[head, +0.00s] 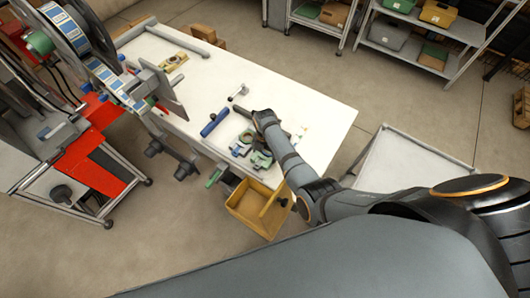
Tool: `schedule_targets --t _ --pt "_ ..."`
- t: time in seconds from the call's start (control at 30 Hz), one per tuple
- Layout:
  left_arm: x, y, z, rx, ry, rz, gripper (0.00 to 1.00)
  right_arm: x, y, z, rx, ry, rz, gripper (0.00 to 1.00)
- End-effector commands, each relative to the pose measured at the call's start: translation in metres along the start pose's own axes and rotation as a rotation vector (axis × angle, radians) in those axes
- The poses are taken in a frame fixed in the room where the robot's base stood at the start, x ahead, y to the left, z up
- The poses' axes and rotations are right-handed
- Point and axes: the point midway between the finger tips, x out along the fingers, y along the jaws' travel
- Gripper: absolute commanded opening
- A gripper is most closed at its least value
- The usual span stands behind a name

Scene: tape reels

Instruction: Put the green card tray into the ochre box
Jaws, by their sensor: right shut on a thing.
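My right arm reaches in from the right over the white table. My right gripper (257,148) is small and partly hidden by its own arm near the table's front edge. It is shut on a small green thing (262,159), which looks like the green card tray; its outline is hard to make out. The ochre box (241,208) is open-topped and stands just below the table's front edge, nearer to me than the gripper. Part of its right side is close to my arm. My left gripper is not in view.
The white table (300,100) bears a blue roller (214,122) and a small grey-green item (242,145) beside the gripper. A reel machine with a red base (90,150) stands at the left. A pale cart (405,165) stands at the right. The table's far right is clear.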

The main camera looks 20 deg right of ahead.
Motion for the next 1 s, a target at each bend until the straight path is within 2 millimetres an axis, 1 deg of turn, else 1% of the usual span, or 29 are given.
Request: schedule_targets --t 0.2,0.33,0.37,0.5,0.53,0.83,0.97,1.0 --pt "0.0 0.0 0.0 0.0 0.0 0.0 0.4 0.001 0.0 0.0 0.0 0.0 0.001 0.37" --pt "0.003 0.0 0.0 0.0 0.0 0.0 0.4 0.005 0.0 0.0 0.0 0.0 0.001 0.37" --pt "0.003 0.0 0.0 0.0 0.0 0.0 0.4 0.005 0.0 0.0 0.0 0.0 0.001 0.76" --pt "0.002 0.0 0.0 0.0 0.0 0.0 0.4 0.004 0.0 0.0 0.0 0.0 0.001 0.95" --pt "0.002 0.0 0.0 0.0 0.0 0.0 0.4 0.004 0.0 0.0 0.0 0.0 0.001 0.97" --pt "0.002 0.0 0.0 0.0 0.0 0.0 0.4 0.004 0.0 0.0 0.0 0.0 0.0 0.97" --pt "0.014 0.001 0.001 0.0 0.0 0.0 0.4 0.009 0.0 0.0 0.0 0.0 0.002 0.97" --pt "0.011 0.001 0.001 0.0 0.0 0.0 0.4 0.0 0.001 0.0 0.0 -0.001 0.004 0.97"
